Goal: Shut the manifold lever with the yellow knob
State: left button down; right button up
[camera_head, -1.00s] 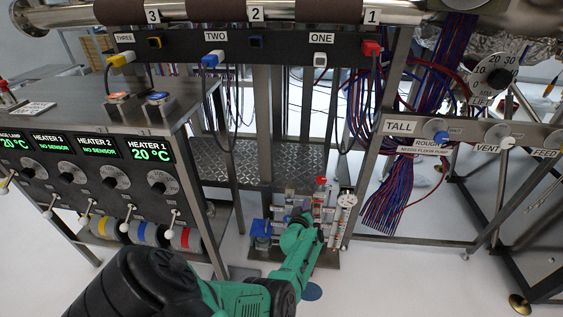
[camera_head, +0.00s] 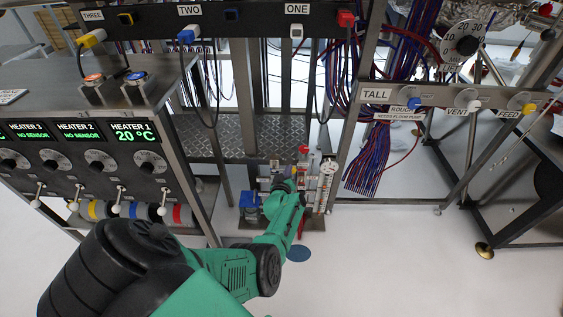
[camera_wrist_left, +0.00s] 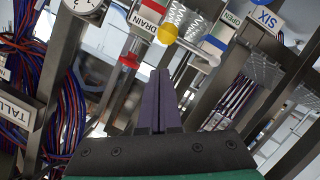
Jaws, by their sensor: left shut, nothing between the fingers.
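A yellow knob (camera_wrist_left: 167,33) on a pale lever shows near the top middle of the left wrist view, beside a red-banded DRAIN label (camera_wrist_left: 150,12). My left gripper (camera_wrist_left: 160,74) has its dark fingers together and empty, pointing toward the knob. Their tips appear just below it in the picture; I cannot tell how far apart they are in depth. In the head view my left gripper (camera_head: 284,184) is small and partly hidden by my arm, at the low unit on the floor (camera_head: 316,225). My right gripper is not in view.
A red fitting (camera_wrist_left: 129,61) and an OPEN label (camera_wrist_left: 230,17) flank the knob. In the head view a rail with a yellow FEED knob (camera_head: 528,108) stands at right. The heater cabinet (camera_head: 165,105) stands at left.

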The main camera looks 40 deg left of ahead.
pick_arm(q)
jog(key=p+v, duration=0.8)
jog(key=v, duration=0.2)
jog(key=shift+d+r, duration=0.2)
jog(key=shift+r, duration=0.05)
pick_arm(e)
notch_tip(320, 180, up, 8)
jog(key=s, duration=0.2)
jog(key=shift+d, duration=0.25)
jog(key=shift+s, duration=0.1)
